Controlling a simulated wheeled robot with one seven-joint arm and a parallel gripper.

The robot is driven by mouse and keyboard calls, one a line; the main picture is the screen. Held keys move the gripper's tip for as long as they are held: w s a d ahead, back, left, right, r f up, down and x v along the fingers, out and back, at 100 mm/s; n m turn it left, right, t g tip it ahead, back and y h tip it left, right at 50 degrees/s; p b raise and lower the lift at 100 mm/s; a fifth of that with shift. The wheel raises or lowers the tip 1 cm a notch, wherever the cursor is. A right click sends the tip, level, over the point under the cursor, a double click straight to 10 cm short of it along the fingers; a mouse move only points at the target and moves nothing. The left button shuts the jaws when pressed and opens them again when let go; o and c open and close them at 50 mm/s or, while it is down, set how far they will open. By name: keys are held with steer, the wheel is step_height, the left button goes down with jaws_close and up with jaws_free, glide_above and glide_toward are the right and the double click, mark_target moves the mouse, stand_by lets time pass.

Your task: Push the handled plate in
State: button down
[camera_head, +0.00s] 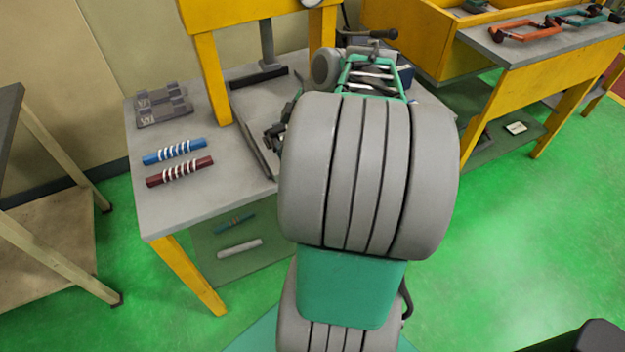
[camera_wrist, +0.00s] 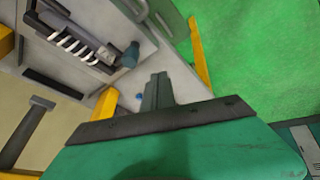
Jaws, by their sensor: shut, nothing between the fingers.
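My gripper (camera_wrist: 157,92) shows in the wrist view as green-grey fingers, closed together and empty, over the light grey table. A grey device (camera_wrist: 85,42) with white coils lies ahead of it to the left, with a teal knob-like end (camera_wrist: 131,54). I cannot identify the plate for certain. In the head view my arm hides the fingertips and much of the device; a dark handle (camera_head: 372,35) shows beyond it.
Blue (camera_head: 175,151) and dark red (camera_head: 180,171) coiled rods lie on the table (camera_head: 190,215) at the left. Two grey holders (camera_head: 163,104) stand behind them. A yellow frame (camera_head: 212,70) rises from the table. Green floor is free at the right.

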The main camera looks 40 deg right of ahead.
steer(key=s+d+f+n+t+b, duration=0.2)
steer(key=s+d+f+n+b, duration=0.3)
steer(key=d, duration=0.6)
steer(key=w+a+f+p, duration=0.1)
steer(key=w+f, duration=0.1)
steer(key=f, duration=0.2)
steer(key=w+a+f+m+p, duration=0.1)
steer(key=w+f, duration=0.1)
steer(key=f, duration=0.3)
steer(key=shift+w+a+y, duration=0.25)
steer(key=shift+y, duration=0.05)
